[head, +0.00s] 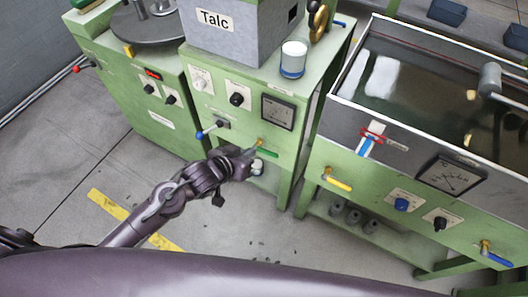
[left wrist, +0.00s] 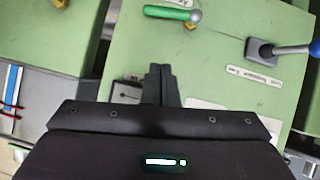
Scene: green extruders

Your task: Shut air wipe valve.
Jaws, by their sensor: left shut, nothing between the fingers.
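A valve with a green lever handle (head: 268,151) and a brass body sits low on the front of the green Talc cabinet. In the left wrist view its green handle (left wrist: 168,13) lies nearly level at the top, beside a partly cut-off label. My left gripper (head: 249,154) is just left of this valve in the head view. Its fingers (left wrist: 160,80) are shut and empty, and in the wrist view they are apart from the handle. I cannot read the label well enough to confirm the valve's name. My right gripper is not in view.
A blue-tipped lever (head: 205,133) stands out left of my gripper; it also shows in the wrist view (left wrist: 290,50). A water tank (head: 330,145) to the right carries a yellow-handled valve (head: 338,182) and a blue-handled valve (head: 495,255).

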